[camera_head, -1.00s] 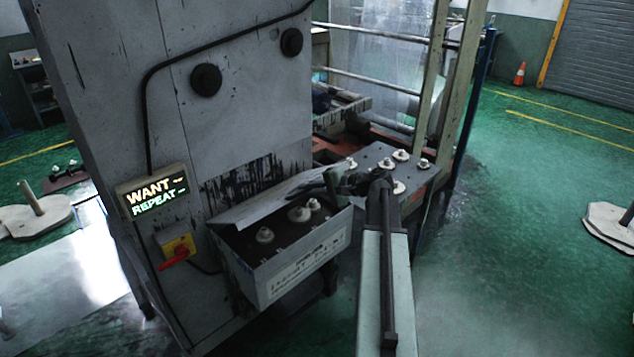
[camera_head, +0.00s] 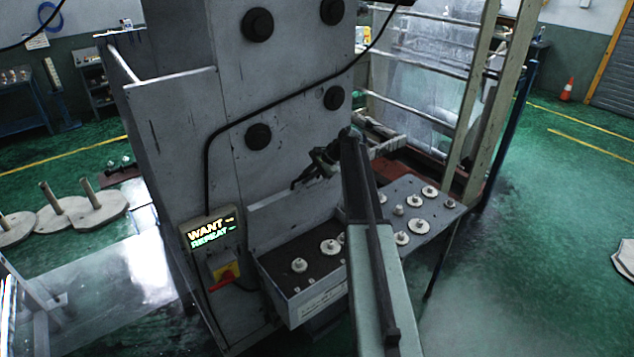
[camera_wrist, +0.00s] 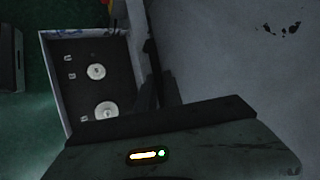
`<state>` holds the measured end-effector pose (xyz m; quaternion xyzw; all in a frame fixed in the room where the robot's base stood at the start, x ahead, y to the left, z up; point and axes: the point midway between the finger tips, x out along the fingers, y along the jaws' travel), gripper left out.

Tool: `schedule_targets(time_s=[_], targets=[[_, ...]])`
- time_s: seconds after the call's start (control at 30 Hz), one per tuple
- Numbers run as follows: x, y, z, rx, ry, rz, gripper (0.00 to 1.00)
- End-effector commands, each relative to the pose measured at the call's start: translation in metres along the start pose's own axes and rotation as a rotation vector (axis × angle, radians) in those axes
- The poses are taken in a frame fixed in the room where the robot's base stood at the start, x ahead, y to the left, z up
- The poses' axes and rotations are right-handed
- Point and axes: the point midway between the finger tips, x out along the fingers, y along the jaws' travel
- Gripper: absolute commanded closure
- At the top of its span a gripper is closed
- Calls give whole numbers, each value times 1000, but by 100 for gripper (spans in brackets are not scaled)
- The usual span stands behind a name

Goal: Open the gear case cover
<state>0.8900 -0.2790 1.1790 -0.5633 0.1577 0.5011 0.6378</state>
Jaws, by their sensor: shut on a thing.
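The gear case (camera_head: 320,297) is a grey open-topped box fixed to the machine's front, with pale gears on pegs inside. Its cover (camera_head: 275,218) stands raised, near upright, along the back edge by the machine wall. My gripper (camera_head: 306,176) is at the cover's upper edge, shut on it. My arm hides the case's right end and part of the cover. In the wrist view the open case (camera_wrist: 52,70) shows two larger gears and several small pegs. The fingers are dark there, and their grip is hard to make out.
A lit sign (camera_head: 210,233) and a red-and-yellow switch (camera_head: 224,275) sit left of the case. A plate with several gears (camera_head: 415,210) lies right of it. A black cable (camera_head: 207,165) runs down the wall.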

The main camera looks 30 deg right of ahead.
Motion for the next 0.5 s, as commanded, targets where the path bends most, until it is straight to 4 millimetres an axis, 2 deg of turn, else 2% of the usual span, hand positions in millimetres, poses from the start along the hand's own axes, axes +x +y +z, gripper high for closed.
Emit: schedule_targets(time_s=[0.03,0.2,0.5], targets=[[2,-10,-2,-1,-1,0,100],[9,-26,-3,-2,-1,-1,100],[13,-35,-3,-2,-2,-1,100]])
